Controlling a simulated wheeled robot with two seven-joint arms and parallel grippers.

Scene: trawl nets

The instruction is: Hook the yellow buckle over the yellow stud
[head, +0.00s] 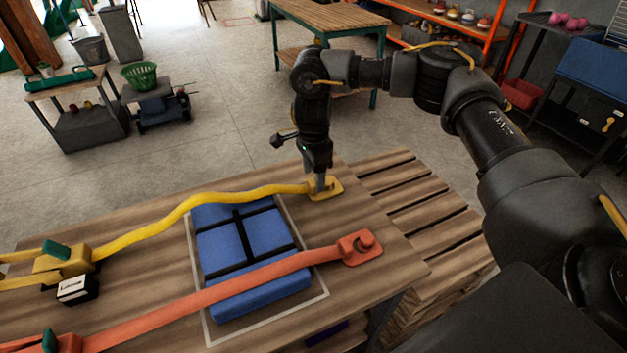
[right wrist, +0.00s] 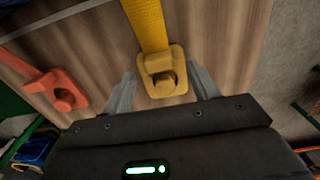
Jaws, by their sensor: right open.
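The yellow strap (head: 190,207) runs from the left across the blue bundle to a yellow plate (head: 334,189) near the table's far right edge. In the right wrist view, the strap's end is the yellow buckle (right wrist: 158,63), lying on the plate with the yellow stud (right wrist: 166,81) at its near end. I cannot tell whether the buckle is around the stud or just against it. My right gripper (head: 320,187) points down over the plate. Its fingers are open, one on each side of the buckle and plate, with gaps showing. My left gripper is out of view.
The blue bundle (head: 222,245) with black bands lies on the table (head: 140,300). A red strap (head: 200,300) crosses it to a red plate (head: 372,254) nearer me. A yellow ratchet (head: 75,262) sits at the left. A slatted pallet (head: 410,200) stands beyond the table's right edge.

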